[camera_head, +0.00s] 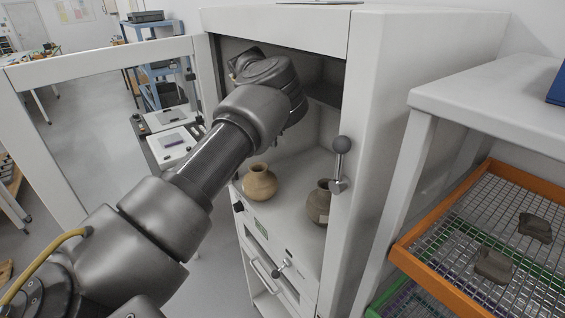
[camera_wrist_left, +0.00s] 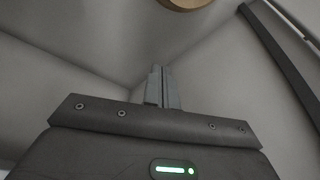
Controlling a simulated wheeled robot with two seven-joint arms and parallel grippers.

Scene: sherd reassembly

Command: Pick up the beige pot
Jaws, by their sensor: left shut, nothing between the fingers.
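The beige pot (camera_head: 260,183) is round with a narrow neck and stands upright on the floor of the open white cabinet (camera_head: 385,120), near its front left. A darker brown pot (camera_head: 319,204) stands to its right, partly hidden by the cabinet's door frame and handle. My left arm reaches into the upper part of the cabinet, above and behind the beige pot; its fingers are hidden in the head view. In the left wrist view my left gripper (camera_wrist_left: 162,78) is shut and empty. A tan rounded edge (camera_wrist_left: 186,3) shows at the top there; I cannot tell which pot it is. My right gripper is out of view.
The cabinet's framed door (camera_head: 105,50) stands open to the left. At the right, an orange-framed wire rack (camera_head: 420,262) holds dark sherds (camera_head: 493,266) below a white shelf (camera_head: 490,95).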

